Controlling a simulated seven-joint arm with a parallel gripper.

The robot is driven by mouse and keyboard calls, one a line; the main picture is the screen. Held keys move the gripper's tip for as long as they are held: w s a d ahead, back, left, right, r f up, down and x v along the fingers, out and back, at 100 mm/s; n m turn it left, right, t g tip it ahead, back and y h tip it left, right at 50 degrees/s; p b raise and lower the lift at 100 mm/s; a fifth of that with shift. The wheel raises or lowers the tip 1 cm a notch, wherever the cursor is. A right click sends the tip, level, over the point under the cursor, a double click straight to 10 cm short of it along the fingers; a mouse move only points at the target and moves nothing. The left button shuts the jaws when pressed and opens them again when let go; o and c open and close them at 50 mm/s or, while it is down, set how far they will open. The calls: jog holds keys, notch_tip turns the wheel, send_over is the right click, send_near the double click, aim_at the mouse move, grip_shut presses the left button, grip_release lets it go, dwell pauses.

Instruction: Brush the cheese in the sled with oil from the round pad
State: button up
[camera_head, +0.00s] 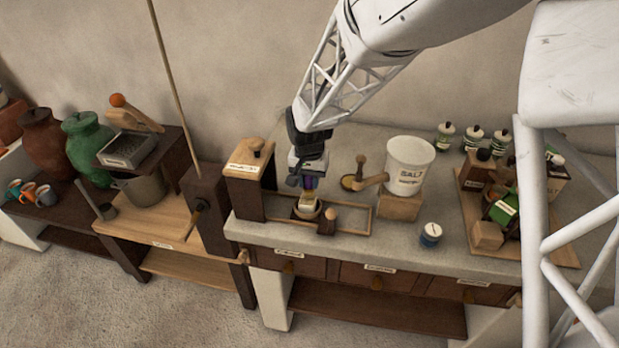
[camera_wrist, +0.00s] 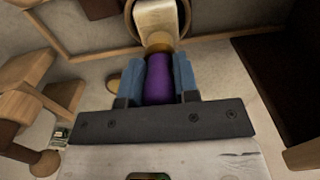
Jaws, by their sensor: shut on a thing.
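My gripper (camera_head: 309,182) is shut on the purple handle of a brush (camera_wrist: 159,78), held between its blue fingers. Below the handle are a brass-coloured collar and a pale, flat brush head. The sled's dark round holder (camera_head: 296,213) lies directly under the brush, in the wooden rail frame. A pale round thing inside it, likely the cheese (camera_head: 308,207), is partly covered by the brush; I cannot tell whether they touch. The round pad (camera_head: 351,183), yellowish with a dark rim, lies on the counter right of my gripper.
A dark wooden block with a pale top (camera_head: 249,172) stands close left of my gripper. A white salt tub (camera_head: 408,165) on a wooden stand (camera_head: 400,207) is to the right. A crowded tray (camera_head: 565,248) is farther right.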

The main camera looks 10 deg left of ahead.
aim_at(305, 192)
jog(key=shift+s, duration=2.3)
jog(key=shift+w+f, duration=0.1)
jog(key=shift+w, duration=2.8)
jog(key=shift+w+r, duration=0.15)
jog(key=shift+r, duration=3.9)
jog(key=shift+f, duration=0.1)
